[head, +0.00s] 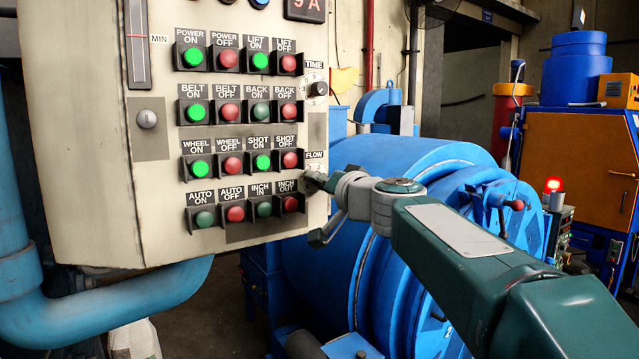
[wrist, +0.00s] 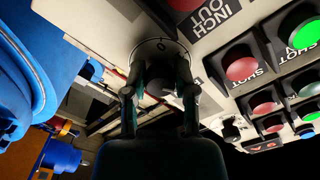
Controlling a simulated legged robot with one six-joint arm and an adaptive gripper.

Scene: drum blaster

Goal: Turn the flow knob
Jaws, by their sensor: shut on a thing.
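The flow knob (wrist: 161,86) is a dark knob on a round pale dial plate (wrist: 160,48) at the panel's edge. In the wrist view it sits between the two fingers of my gripper (wrist: 160,78), which is shut on it. In the head view my gripper (head: 322,182) reaches in from the right at the panel's right edge, just below the FLOW label (head: 314,155). There the knob is mostly hidden by the fingers. The knob's exact angle cannot be told.
The cream control panel (head: 90,130) carries rows of green and red buttons. The INCH OUT button (head: 290,204) is close to my gripper, and the TIME knob (head: 319,89) is above. A large blue drum machine (head: 420,165) stands behind my arm.

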